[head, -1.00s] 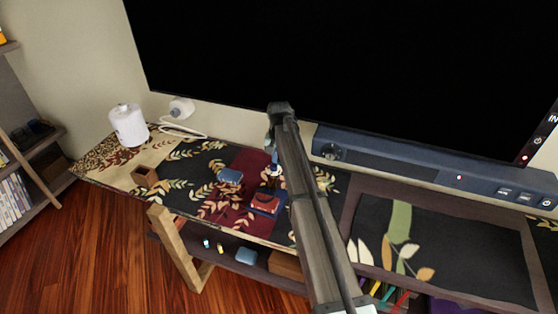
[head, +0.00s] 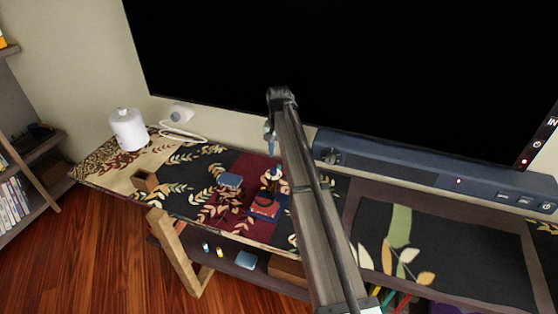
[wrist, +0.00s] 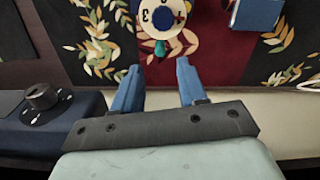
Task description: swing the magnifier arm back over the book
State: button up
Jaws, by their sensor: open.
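My gripper (wrist: 157,88) points down over the shelf top, its two blue fingers apart with nothing between them. In the head view my gripper (head: 270,146) is mostly hidden by my wrist. I cannot tell clearly which part is the magnifier arm.
A blue box (head: 230,181) sits left of the red item; it also shows in the wrist view (wrist: 257,12). A wooden cube (head: 145,180) and white canister (head: 129,130) stand farther left. A soundbar (head: 430,172) and large screen (head: 340,60) stand close behind my arm.

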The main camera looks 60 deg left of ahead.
notch_tip(320, 180, up, 7)
jog(key=shift+r, duration=0.15)
dwell(0.7)
